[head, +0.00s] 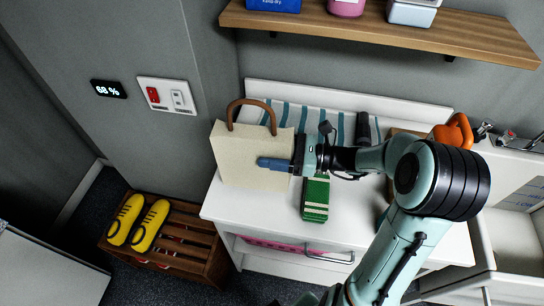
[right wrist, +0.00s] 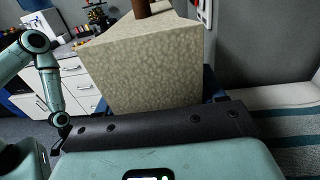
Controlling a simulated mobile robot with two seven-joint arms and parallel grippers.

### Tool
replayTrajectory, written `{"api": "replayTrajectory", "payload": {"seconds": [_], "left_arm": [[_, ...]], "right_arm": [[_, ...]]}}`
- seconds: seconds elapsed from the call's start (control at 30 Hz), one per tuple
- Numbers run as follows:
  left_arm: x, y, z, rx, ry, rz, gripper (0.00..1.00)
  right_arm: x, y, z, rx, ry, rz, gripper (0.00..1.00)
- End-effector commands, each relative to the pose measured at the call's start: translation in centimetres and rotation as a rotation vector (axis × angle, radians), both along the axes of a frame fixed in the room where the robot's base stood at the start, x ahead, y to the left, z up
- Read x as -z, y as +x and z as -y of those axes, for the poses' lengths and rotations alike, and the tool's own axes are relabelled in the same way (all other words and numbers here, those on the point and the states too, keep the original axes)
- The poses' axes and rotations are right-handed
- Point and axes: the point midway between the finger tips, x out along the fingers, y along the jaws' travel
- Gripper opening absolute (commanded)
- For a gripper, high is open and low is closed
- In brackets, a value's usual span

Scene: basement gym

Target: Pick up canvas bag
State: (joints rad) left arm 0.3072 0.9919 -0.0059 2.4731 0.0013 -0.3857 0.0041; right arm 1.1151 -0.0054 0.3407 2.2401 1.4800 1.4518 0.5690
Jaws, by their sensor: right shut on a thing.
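The cream canvas bag (head: 240,158) with a brown looped handle (head: 250,104) stands upright at the left end of the white cabinet top. My right gripper (head: 275,164) reaches in from the right, and its blue fingers are shut on the bag's right part. In the right wrist view the bag (right wrist: 140,65) fills the space between the fingers, with blue finger parts showing at its sides. Whether the bag's bottom touches the cabinet top is hard to tell. My left gripper does not show in the head view.
A green striped item (head: 315,199) lies on the white cabinet (head: 270,208) just right of the bag. An orange object (head: 452,133) stands farther right. A wooden shelf (head: 390,32) hangs above. Yellow shoes (head: 150,226) sit on a slatted wooden rack (head: 190,240) at lower left.

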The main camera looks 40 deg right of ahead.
Motion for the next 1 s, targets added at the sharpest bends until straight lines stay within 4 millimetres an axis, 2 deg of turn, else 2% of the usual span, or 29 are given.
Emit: {"api": "replayTrajectory", "payload": {"seconds": [0.03, 0.2, 0.4, 0.5, 0.7, 1.0], "left_arm": [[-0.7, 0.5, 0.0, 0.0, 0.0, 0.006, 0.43], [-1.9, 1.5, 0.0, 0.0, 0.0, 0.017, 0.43], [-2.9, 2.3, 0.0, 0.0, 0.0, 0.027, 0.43], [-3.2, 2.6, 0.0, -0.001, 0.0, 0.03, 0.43], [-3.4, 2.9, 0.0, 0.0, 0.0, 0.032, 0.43], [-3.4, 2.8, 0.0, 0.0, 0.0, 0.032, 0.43]], "right_arm": [[-2.0, 0.1, -0.1, -0.001, -0.007, 0.01, 0.23], [-7.1, 0.1, -0.1, -0.002, -0.007, 0.013, 0.23], [-12.1, 0.1, -0.1, -0.002, -0.004, 0.011, 0.23], [-13.8, 0.1, -0.1, -0.001, -0.002, 0.008, 0.23], [-15.5, 0.0, 0.0, 0.0, 0.0, 0.004, 0.23], [-15.7, 0.0, 0.0, 0.0, 0.001, 0.003, 0.23]]}}
